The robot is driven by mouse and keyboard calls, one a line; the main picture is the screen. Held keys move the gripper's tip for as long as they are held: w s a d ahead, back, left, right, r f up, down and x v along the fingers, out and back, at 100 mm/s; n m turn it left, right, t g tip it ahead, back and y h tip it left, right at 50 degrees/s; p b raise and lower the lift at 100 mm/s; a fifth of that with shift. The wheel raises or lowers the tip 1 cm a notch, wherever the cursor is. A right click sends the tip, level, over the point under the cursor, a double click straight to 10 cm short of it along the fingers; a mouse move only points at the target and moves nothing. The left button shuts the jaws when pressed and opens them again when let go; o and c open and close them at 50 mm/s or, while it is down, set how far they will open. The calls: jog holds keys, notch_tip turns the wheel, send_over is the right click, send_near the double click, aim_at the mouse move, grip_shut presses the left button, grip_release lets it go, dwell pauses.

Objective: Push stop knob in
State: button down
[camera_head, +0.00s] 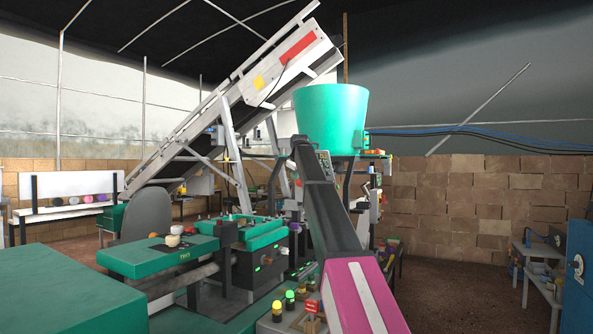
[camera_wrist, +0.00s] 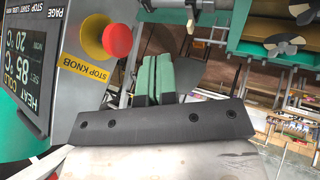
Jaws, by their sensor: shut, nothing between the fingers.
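The stop knob (camera_wrist: 117,39) is a round red button on a yellow collar (camera_wrist: 92,33). It stands out from a grey control panel (camera_wrist: 72,95) at the upper left of the wrist view. A yellow label (camera_wrist: 84,69) beside it reads "STOP KNOB". My gripper (camera_wrist: 153,68) shows in the wrist view with its green fingers together and nothing between them. The fingertips are to the right of and below the knob in the picture, apart from it. In the head view I cannot make out the knob or my gripper.
A dark display (camera_wrist: 22,65) with temperature readings is on the same panel. In the head view, a large green tub (camera_head: 331,115) stands behind my arm, with a sloping conveyor (camera_head: 235,100) to its left. Green-topped machinery (camera_head: 160,257) fills the lower left.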

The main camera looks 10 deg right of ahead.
jog(key=w+d+f, duration=0.2)
jog(key=w, duration=0.3)
jog(key=shift+w+d+f, duration=0.15)
jog(key=shift+w+f, duration=0.05)
jog(key=shift+f, duration=0.2)
